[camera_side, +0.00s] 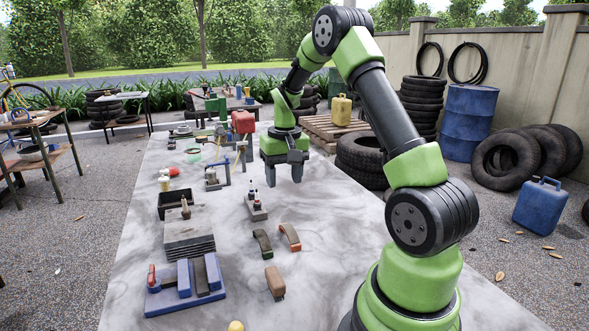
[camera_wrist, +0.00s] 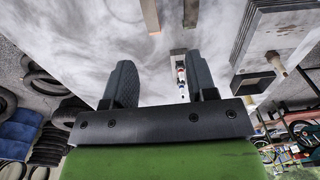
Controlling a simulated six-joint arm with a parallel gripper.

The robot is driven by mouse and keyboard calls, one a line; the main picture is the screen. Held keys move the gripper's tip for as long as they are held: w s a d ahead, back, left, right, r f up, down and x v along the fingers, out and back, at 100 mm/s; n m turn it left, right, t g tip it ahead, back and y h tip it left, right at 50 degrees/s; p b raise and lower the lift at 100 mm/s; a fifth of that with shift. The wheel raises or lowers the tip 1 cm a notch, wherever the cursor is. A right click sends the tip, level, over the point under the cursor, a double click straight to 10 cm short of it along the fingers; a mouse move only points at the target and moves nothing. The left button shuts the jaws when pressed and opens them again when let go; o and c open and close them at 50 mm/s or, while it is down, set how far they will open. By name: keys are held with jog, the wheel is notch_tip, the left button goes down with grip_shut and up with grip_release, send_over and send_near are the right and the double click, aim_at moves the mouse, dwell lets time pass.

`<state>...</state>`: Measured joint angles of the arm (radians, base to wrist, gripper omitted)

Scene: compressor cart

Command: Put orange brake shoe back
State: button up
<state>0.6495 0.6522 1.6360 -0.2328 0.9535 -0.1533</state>
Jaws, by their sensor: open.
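The orange brake shoe (camera_side: 290,237) is a curved piece with a dark lining, lying on the pale tabletop in the side view. A similar green-edged shoe (camera_side: 263,244) lies just left of it. At the top of the wrist view, a tan strip (camera_wrist: 150,15) seems to be the orange shoe and a darker strip (camera_wrist: 191,12) the green one. My gripper (camera_side: 284,176) is open and points down, well behind both shoes and apart from them. In the wrist view nothing is held between its fingers (camera_wrist: 160,85).
A small stand with bottles (camera_side: 256,207) is between my gripper and the shoes, slightly left. A stack of grey plates (camera_side: 188,238), a black bin (camera_side: 176,203) and a blue fixture (camera_side: 185,286) stand left. A brown block (camera_side: 275,281) lies in front. The table's right side is clear.

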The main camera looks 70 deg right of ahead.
jog(key=s+a+r+n+t, duration=0.2)
jog(key=s+a+r+t, duration=0.1)
jog(key=a+r, duration=0.55)
jog(key=s+a+r+n+t, duration=0.15)
jog(key=s+a+r, duration=0.25)
jog(key=a+r, duration=0.45)
jog(key=s+a+f+n+t+y, duration=0.1)
jog(key=s+a+t+y, duration=0.1)
jog(key=s+a, duration=0.4)
jog(key=shift+s+a+f, duration=0.35)
jog(key=shift+a+f, duration=0.05)
